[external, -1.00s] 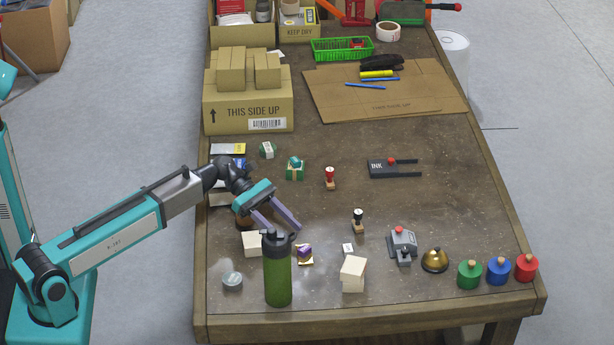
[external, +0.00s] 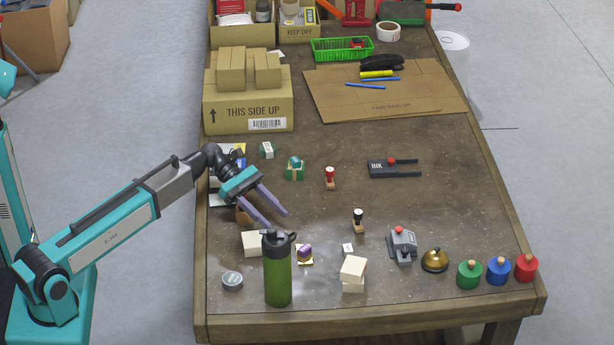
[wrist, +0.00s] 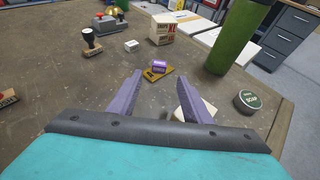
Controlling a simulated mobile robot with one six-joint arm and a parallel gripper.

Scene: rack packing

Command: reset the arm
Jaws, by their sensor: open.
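My gripper (external: 275,212) is open, with two purple fingers and a teal body. It hangs over the left part of the table (external: 330,270), and nothing is between its fingers. In the wrist view the open fingers (wrist: 165,100) show bare table between them.
A green bottle (external: 278,275) stands upright near the front. Cardboard boxes (external: 225,115) stand behind.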

